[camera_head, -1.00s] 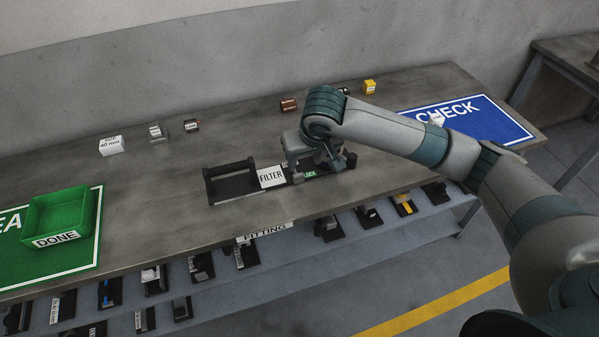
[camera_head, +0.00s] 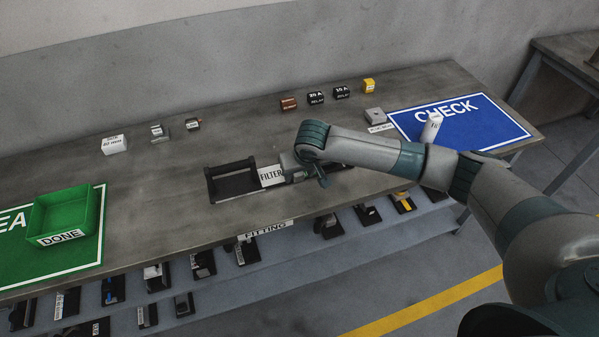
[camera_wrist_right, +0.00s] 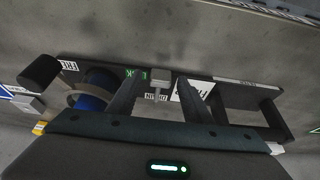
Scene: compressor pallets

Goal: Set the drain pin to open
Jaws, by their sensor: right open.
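The pallet, a dark frame with end handles (camera_head: 232,184), lies on the bench with a white FILTER card (camera_head: 271,175) on it. In the right wrist view the pallet's handle (camera_wrist_right: 270,112) shows at right. A small pale T-shaped pin (camera_wrist_right: 157,88) stands by a label reading DRAIN (camera_wrist_right: 155,97). My right gripper (camera_wrist_right: 160,92) is open, its dark fingers on either side of the pin and apart from it in the picture. In the head view my right gripper (camera_head: 316,177) is over the pallet's right half and hides much of it. My left gripper is out of view.
A blue round part (camera_wrist_right: 95,88) sits beside the left finger in the wrist view. A green DONE bin (camera_head: 62,215) stands at left, a blue CHECK mat (camera_head: 470,125) at right with a white cylinder (camera_head: 431,128). Small parts line the bench's back; a shelf below holds several fittings.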

